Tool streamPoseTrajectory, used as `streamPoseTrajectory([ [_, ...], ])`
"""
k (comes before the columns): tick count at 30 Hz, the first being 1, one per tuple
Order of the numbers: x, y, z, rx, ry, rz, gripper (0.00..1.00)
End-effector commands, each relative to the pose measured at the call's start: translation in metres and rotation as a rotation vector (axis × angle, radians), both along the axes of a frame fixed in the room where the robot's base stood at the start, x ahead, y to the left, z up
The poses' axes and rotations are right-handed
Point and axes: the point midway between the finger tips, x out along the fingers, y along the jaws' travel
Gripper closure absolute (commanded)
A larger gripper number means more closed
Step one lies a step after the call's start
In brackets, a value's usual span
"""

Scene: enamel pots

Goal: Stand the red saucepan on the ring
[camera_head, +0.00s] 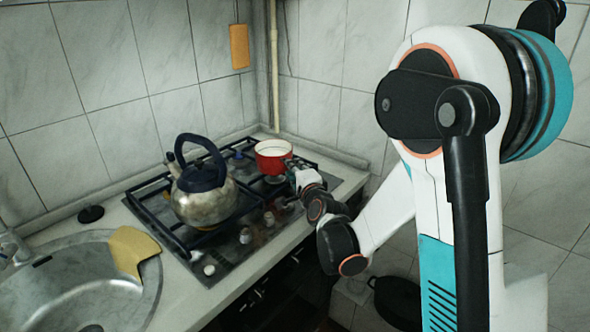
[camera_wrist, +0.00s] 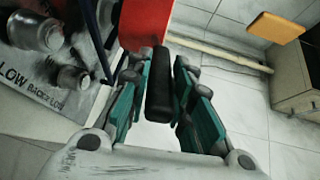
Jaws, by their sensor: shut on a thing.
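The red saucepan (camera_head: 273,154), with a pale inside, is over the back right part of the gas hob (camera_head: 225,249). It looks upright, and a grate and ring (camera_head: 274,179) show just below it; I cannot tell whether it touches them. My gripper (camera_head: 291,170) is at its right front side. In the wrist view my gripper (camera_wrist: 157,68) is shut on the saucepan's black handle (camera_wrist: 159,95), which lies between the teal fingers. Part of the red wall (camera_wrist: 146,22) shows beyond the fingertips. The saucepan's underside is hidden.
A worn metal kettle (camera_head: 203,203) with a dark handle stands on the hob, left of the saucepan. Knobs (camera_head: 246,236) line the hob's front. The sink (camera_head: 85,290) with a yellow cloth (camera_head: 131,250) is at left. A wall pipe (camera_head: 274,70) rises behind the saucepan.

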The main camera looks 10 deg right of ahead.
Motion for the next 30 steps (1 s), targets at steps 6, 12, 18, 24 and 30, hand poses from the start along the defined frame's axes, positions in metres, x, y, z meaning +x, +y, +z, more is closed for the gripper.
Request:
streamPoseTrajectory([
  [6,0.000,0.000,-0.002,0.001,-0.002,-0.001,0.71],
  [12,0.000,0.000,-0.002,0.000,-0.001,-0.001,0.56],
  [18,-0.001,0.000,-0.003,0.000,0.001,0.001,0.56],
  [24,-0.019,-0.001,-0.001,0.000,0.000,0.000,0.56],
  [30,-0.059,-0.003,0.004,0.000,0.000,0.000,0.56],
])
